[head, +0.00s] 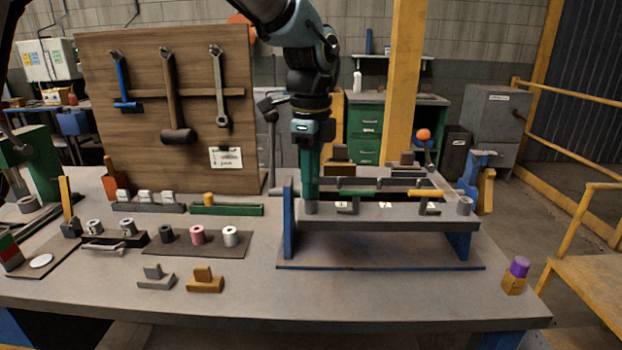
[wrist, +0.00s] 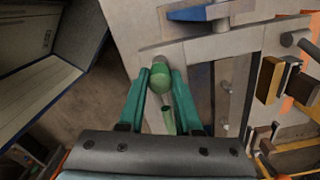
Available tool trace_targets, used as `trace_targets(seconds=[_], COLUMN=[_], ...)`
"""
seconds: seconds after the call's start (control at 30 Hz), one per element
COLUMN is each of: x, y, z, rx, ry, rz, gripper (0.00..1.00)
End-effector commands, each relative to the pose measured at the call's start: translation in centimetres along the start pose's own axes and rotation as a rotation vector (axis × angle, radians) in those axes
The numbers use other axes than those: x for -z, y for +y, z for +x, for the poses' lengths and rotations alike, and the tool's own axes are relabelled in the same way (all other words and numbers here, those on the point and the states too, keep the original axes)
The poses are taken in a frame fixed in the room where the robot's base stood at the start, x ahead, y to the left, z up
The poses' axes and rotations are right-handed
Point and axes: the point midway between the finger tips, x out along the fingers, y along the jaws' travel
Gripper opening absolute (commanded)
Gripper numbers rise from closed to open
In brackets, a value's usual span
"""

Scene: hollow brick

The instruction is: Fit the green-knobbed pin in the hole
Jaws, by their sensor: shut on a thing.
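My gripper (head: 311,190) points down at the left end of a grey beam on blue legs (head: 385,216) in the head view. A short grey cylinder (head: 311,208) stands on the beam directly below the fingers. In the wrist view, my teal fingers (wrist: 161,88) are shut on a round green knob (wrist: 160,74). A second green piece (wrist: 168,121) shows between the fingers, nearer the wrist. The pin's shaft is hidden, and so is the hole, so I cannot tell how far the pin is in. The knob is hidden by the fingers in the head view.
A green-handled latch (head: 358,193) and an orange-handled one (head: 420,194) lie along the beam. A tool board (head: 150,110) rises at the left. The front of the bench (head: 340,300) is clear.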

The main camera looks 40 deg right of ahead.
Motion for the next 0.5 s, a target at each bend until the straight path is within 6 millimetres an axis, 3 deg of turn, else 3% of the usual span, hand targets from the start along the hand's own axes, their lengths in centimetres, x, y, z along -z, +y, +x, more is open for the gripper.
trace_targets(seconds=[0.2, 0.23, 0.5], x=[0.0, 0.01, 0.0], y=[0.0, 0.0, -0.01], z=[0.44, 0.44, 0.38], rx=[0.0, 0.0, 0.0], ry=[0.0, 0.0, 0.0], rz=[0.0, 0.0, 0.0], gripper=[0.0, 0.34, 0.65])
